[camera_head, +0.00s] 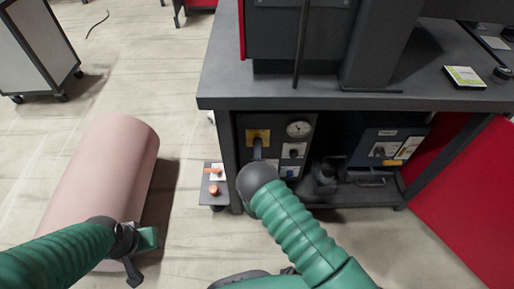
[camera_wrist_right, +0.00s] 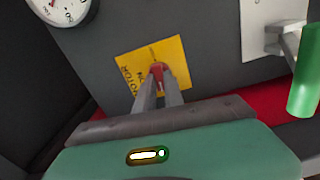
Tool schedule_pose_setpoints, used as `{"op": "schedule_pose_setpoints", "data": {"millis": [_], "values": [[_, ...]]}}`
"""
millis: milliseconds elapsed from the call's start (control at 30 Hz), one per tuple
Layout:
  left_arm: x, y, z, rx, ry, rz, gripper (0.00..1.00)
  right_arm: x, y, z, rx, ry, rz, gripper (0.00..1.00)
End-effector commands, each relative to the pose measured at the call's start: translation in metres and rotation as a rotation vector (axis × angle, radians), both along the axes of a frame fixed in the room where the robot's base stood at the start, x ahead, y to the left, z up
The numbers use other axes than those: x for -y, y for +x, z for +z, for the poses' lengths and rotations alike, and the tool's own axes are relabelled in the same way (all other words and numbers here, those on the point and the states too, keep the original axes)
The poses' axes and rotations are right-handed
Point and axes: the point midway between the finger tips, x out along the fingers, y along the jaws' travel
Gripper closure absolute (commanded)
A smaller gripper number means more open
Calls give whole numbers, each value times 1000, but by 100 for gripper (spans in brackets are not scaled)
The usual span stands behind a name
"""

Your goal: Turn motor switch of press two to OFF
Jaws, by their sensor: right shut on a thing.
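The motor switch (camera_wrist_right: 157,70) is a red knob on a yellow plate (camera_wrist_right: 128,68) marked MOTOR, on the dark control panel (camera_head: 275,128) below the table. The yellow plate also shows in the head view (camera_head: 262,133). My right gripper (camera_wrist_right: 160,84) is at the plate, its two fingers shut on the red knob. The fingers hide part of the knob, so its setting cannot be read. In the head view my right gripper (camera_head: 257,150) reaches the panel from the front. My left gripper (camera_head: 137,262) hangs at lower left, away from the panel; its jaws are unclear.
A round gauge (camera_head: 298,129) and other switches (camera_head: 293,150) sit right of the plate. A green handle (camera_wrist_right: 304,75) is near the right gripper in the wrist view. A pink cylinder (camera_head: 105,170) lies at left.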

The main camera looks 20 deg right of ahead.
Motion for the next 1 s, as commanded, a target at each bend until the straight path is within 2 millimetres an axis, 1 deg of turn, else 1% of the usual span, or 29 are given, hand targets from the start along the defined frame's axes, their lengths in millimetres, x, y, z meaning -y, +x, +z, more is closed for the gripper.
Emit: {"op": "schedule_pose_setpoints", "data": {"millis": [33,300,767,800,967,1000], "values": [[0,0,1,0,0,0,64,-2,-1,-3,-13,-21,4,100],[0,0,2,0,0,0,64,-2,-2,-5,-38,-96,4,100],[0,0,2,0,0,0,64,-3,-2,-6,-45,-111,5,100],[0,0,2,0,0,0,64,-3,-2,-6,-45,-111,5,86],[0,0,2,0,0,0,64,-2,-2,-5,-42,-111,4,65],[0,0,2,0,0,0,64,-2,-2,-4,-41,-111,4,65]]}}
